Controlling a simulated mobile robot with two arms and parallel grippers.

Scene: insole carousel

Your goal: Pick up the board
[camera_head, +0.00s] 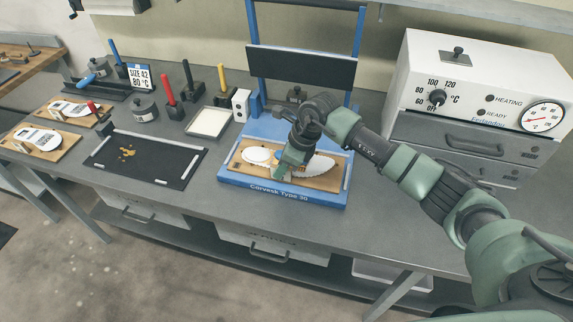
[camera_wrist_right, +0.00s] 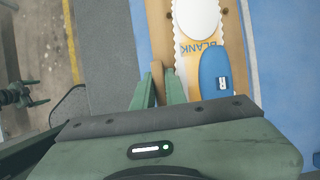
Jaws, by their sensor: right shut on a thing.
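The wooden board (camera_head: 320,184) lies on the blue press bed in the head view. It carries a white insole blank (camera_head: 256,155) and a second white insole piece (camera_head: 318,166). In the right wrist view the board (camera_wrist_right: 160,25) shows the word BLANK and a blue piece (camera_wrist_right: 215,75). My right gripper (camera_head: 284,172) is over the board's near edge and partly hides it. In the wrist view its green fingers (camera_wrist_right: 160,88) are shut on a narrow wooden part of the board. My left gripper (camera_wrist_right: 33,93) shows small at the wrist view's left edge, its fingers apart.
The blue press (camera_head: 283,194), labelled Corvesk Type 30, has an upright frame behind the board. A white heating unit (camera_head: 470,75) stands at right. A black tray (camera_head: 140,165), a white tray (camera_head: 209,122) and two more insole boards (camera_head: 20,152) are at left.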

